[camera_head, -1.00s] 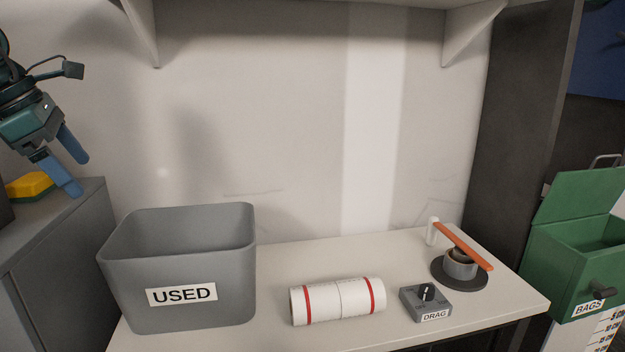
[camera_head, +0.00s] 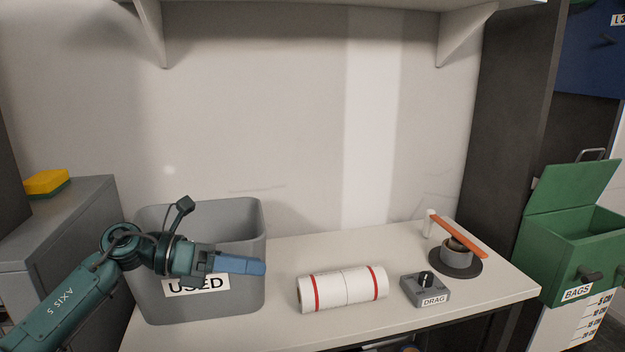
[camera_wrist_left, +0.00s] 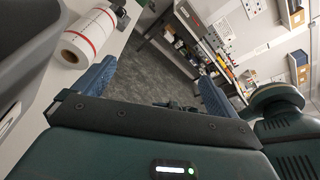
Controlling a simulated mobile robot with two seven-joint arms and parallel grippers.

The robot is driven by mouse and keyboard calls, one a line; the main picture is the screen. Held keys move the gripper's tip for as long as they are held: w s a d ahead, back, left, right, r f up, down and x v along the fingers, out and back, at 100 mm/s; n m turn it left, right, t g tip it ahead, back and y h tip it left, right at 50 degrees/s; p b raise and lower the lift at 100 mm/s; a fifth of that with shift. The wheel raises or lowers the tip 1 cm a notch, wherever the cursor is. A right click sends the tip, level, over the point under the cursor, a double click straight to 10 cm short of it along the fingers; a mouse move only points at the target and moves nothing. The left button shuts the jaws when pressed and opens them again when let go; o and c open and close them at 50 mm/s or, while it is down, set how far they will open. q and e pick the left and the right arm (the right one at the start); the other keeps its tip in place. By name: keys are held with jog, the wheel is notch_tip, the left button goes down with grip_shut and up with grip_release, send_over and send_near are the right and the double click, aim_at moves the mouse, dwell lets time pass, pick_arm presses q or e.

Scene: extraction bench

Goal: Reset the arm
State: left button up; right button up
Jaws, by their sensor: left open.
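My left gripper (camera_head: 240,265) is in front of the grey bin labelled USED in the head view, its blue fingers pointing right. In the left wrist view the two blue fingers (camera_wrist_left: 157,85) stand apart with nothing between them, so it is open and empty. The arm hides part of the bin's front and label. My right gripper is in neither view.
The grey bin (camera_head: 245,220) stands on the white bench. A white roll with red bands (camera_head: 342,290), a DRAG knob box (camera_head: 426,288) and a round device with an orange lever (camera_head: 460,238) stand to its right. A green BAGS box (camera_head: 560,255) is far right.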

pick_arm(q)
jog(key=s+d+f+n+t+h, duration=0.3)
jog(key=d+n+h, duration=0.1)
jog(key=n, duration=0.3)
jog(key=s+a+f+n+t+y, duration=0.2)
jog(key=s+f+n+t+y, duration=0.15)
jog(key=f+n, duration=0.5)
jog(key=s+a+f+n+t+y, duration=0.25)
jog(key=f+n+t+y, duration=0.2)
jog(key=n, duration=0.65)
jog(key=s+a+f+n+t+y, duration=0.25)
jog(key=f+n+y, duration=0.35)
jog(key=n, duration=0.4)
jog(key=s+f+n+g+y, duration=0.1)
jog(key=s+f+n+g, duration=0.3)
jog(key=s+f, duration=0.6)
jog(key=shift+s+a+f+n+g+y, duration=0.2)
jog(key=shift+s+f+n+g+y, duration=0.15)
jog(key=shift+s+n, duration=0.8)
